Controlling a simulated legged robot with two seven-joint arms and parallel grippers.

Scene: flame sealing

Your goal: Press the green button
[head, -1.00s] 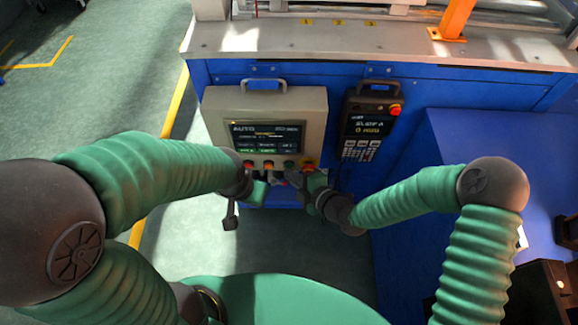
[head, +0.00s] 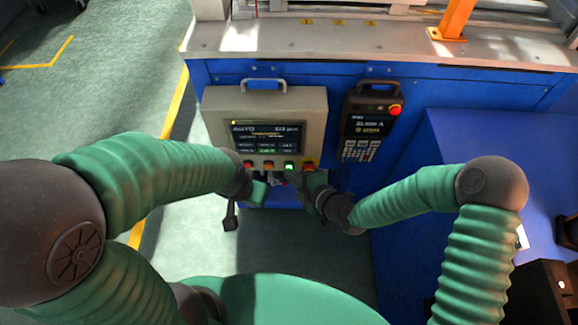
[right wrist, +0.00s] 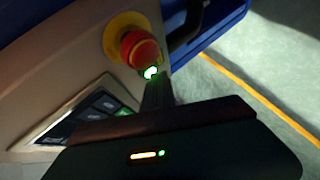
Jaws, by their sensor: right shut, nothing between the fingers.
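The green button (head: 289,165) is on the lower front of the beige control box (head: 221,103), and it glows bright green. In the right wrist view the lit green button (right wrist: 151,72) shows just past the tip of my right gripper (right wrist: 157,84). The fingers are shut with nothing between them. The tip is at or very near the button; contact is hard to tell. In the head view my right gripper (head: 294,179) is small and dark just below the button row. My left gripper (head: 260,191) is left of it, below the box, its jaws unclear.
A red emergency stop (right wrist: 138,48) on a yellow collar sits right beside the green button. Red and orange buttons (head: 258,165) are to its left. The screen (head: 266,135) is above. A teach pendant (head: 364,126) hangs at the right. Open floor (head: 100,110) lies left.

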